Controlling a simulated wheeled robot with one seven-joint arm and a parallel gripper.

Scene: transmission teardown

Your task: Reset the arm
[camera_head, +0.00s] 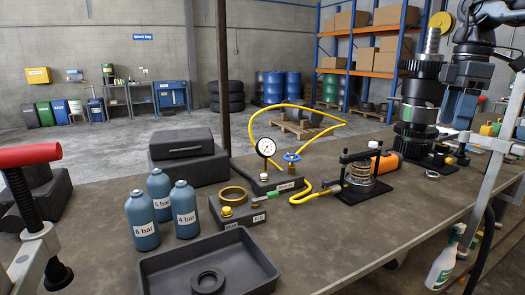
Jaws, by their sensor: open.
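My arm comes in at the upper right, with dark and blue-grey links. My gripper (455,132) hangs low at its end beside the tall gear stack (420,100), over the right part of the bench. It is open, and I see nothing held in it. Its fingertips are small and partly lost among dark parts, so I cannot tell its exact gap to the stack. The gear stack stands upright on the bench.
The workbench (340,232) holds a black tray (165,268) with a ring in it, blue bottles (141,220), a pressure gauge (266,147) with a yellow hose, and a clamp fixture (362,170). A spray bottle (443,262) hangs at the front edge. The bench's front middle is clear.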

